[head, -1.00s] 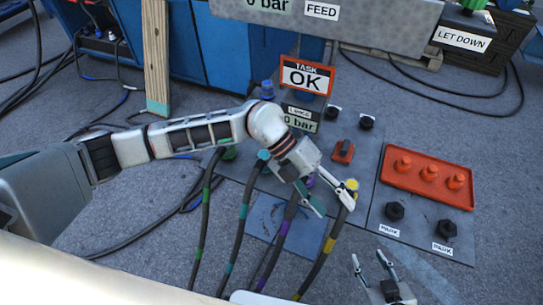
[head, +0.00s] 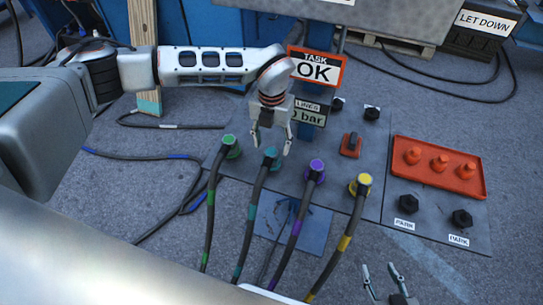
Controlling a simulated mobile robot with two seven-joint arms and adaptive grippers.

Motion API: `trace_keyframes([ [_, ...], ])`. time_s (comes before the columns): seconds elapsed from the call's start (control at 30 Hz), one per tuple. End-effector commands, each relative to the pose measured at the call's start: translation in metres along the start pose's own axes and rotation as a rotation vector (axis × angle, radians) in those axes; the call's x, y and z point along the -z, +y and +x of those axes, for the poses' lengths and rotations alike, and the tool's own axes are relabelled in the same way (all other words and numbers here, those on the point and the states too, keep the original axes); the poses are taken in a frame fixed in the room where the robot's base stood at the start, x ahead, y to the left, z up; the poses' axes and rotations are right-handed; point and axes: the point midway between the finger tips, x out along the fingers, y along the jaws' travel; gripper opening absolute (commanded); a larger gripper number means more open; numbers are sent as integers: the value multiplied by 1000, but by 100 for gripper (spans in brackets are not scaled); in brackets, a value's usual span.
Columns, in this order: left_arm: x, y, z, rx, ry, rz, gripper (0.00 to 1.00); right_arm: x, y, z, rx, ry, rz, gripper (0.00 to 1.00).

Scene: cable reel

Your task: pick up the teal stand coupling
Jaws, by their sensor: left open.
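The teal coupling (head: 269,156) sits on the grey panel (head: 340,205) at the top of a dark hose with a teal band (head: 251,212). It is second from the left in a row with green, purple and yellow couplings. My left gripper (head: 271,147) is open and points down, its fingertips just above the teal coupling in the picture. The height gap between them is unclear. My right gripper (head: 380,267) is open and empty at the bottom right, away from the couplings.
The green coupling (head: 231,146) and purple coupling (head: 316,170) flank the teal one; the yellow coupling (head: 361,185) is further right. A "TASK OK" sign (head: 316,67) and "0 bar" gauge (head: 306,112) stand close behind. An orange tray (head: 437,183) lies right.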

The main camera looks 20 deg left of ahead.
Motion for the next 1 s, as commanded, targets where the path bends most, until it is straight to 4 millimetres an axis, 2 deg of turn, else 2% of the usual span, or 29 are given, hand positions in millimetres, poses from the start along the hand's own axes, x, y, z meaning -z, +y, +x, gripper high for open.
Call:
trace_keyframes([
  [0.3, 6, 1, 43, 2, 4, -1, 51, -7, -2, 2, 1, -6, -4, 40],
  [0.4, 5, 1, 49, 2, 2, -1, 51, -8, -1, 3, 1, -8, -6, 40],
  [0.57, 5, 1, 48, 2, 0, 0, 51, -4, 0, 3, -1, -3, -8, 40],
  [0.6, 5, 1, 48, 2, 0, 0, 49, -4, 0, 4, -2, -2, -8, 40],
  [0.77, 5, 1, 48, 2, 0, 0, 7, -4, 0, 4, -2, -1, -8, 40],
  [1.0, 4, 1, 47, 3, -1, 0, 6, -4, 0, 4, -2, -2, -8, 40],
])
